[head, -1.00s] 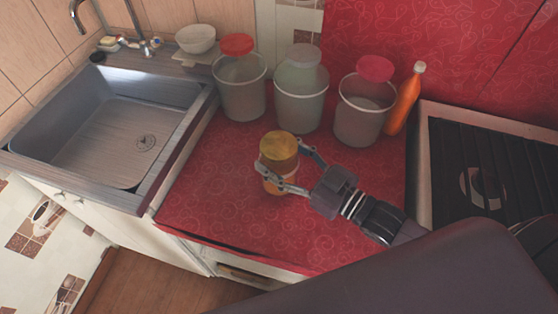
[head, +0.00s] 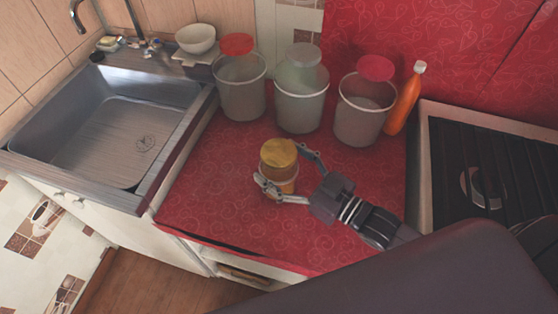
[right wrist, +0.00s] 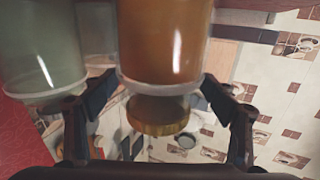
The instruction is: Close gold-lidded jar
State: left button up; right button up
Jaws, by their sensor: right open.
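The gold-lidded jar (head: 281,186) is a small orange jar on the red counter. Its gold lid (head: 278,153) sits over the mouth. In the right wrist view the orange body (right wrist: 165,40) shows with a pale rim, and the lid (right wrist: 158,118) appears beyond it with what looks like a gap. My right gripper (head: 281,168) is open, its two fingers on either side of the jar; whether they touch it I cannot tell. In the wrist view the fingers (right wrist: 158,97) stand apart around the jar's rim and lid. My left gripper is not in view.
Behind stand three larger clear jars: red-lidded (head: 240,90), grey-lidded (head: 301,100) and crimson-lidded (head: 361,112), their lids raised above the rims. An orange bottle (head: 405,100) stands beside them. A sink (head: 120,125) is left, a stove (head: 480,165) right. The front left counter is clear.

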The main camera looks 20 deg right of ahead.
jog(key=shift+r, duration=0.15)
jog(key=shift+s+d, duration=0.2)
jog(key=shift+s, duration=0.2)
jog(key=v, duration=1.1)
jog(key=shift+b, duration=0.35)
jog(key=shift+d, duration=0.1)
jog(key=shift+s, duration=0.1)
